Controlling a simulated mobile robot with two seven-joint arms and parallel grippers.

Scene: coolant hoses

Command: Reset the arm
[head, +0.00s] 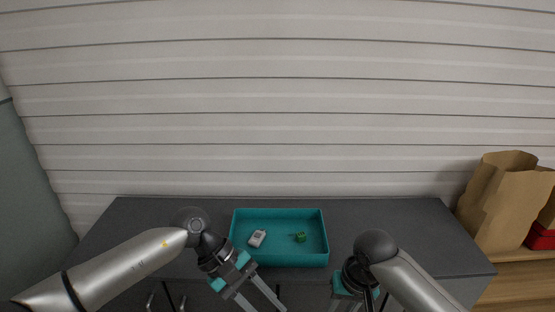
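My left arm comes in from the left. My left gripper (264,301) is in front of the dark counter's front edge, its two grey fingers spread apart with nothing seen between them. My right arm comes in from the lower right. My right gripper (345,305) points down in front of the counter, right of the teal tray (279,261). Its fingertips are cut off by the bottom of the picture, so its opening is unclear. The tray holds a small white-grey item (257,238) and a small green item (300,238). Neither gripper touches the tray.
The dark counter top (385,220) is clear left and right of the tray. A pale panelled wall (280,100) stands behind it. Brown paper bags (495,200) and a red box (540,238) stand at the right. A grey-green surface (30,190) is at the far left.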

